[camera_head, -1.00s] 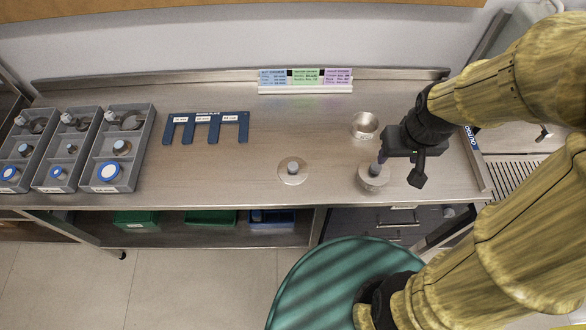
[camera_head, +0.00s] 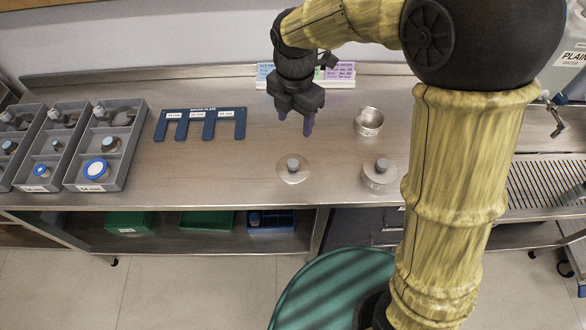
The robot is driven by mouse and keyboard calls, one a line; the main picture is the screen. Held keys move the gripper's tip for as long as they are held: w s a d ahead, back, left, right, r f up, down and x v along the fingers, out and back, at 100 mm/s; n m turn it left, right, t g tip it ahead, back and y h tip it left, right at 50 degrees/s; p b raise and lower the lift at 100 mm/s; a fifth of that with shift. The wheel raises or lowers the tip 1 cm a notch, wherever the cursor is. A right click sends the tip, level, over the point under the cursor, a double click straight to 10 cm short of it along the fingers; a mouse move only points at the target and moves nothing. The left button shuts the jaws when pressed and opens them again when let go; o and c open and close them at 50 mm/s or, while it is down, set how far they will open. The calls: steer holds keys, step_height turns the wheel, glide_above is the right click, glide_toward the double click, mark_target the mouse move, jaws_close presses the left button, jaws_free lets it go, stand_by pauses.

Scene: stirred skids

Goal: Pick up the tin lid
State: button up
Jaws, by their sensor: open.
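A flat, round metal tin lid (camera_head: 284,177) with a grey knob lies on the steel counter in the head view, left of two tins. My gripper (camera_head: 295,123) is open and empty, pointing down. In the picture it is just above the lid; its fingers do not touch the lid. A round tin (camera_head: 380,180) to the right has a similar knobbed lid on top. An open tin (camera_head: 368,122) without a lid stands behind it. The lying lid is fully in view.
Grey divided trays (camera_head: 108,145) with small parts stand at the left. A blue slotted gauge plate (camera_head: 203,114) lies beside them. A coloured card strip (camera_head: 340,75) stands at the back, partly behind my gripper. The counter (camera_head: 230,175) around the lid is clear.

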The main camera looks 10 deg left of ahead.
steer(key=shift+a+n, duration=0.25)
steer(key=shift+n, duration=0.05)
steer(key=shift+f, duration=0.1)
glide_above(294, 162)
steer(key=f, duration=1.1)
steer(key=shift+s+a+f+p, duration=0.1)
steer(key=shift+s+f+p, duration=0.15)
steer(key=shift+s+p, duration=0.1)
steer(key=shift+f, duration=0.3)
steer(key=shift+w+f+p, duration=0.2)
steer(key=shift+f+p, duration=0.1)
steer(key=shift+f, duration=1)
steer(key=shift+w+f+p, duration=0.15)
steer(key=shift+f+p, duration=0.1)
steer(key=shift+f, duration=1.05)
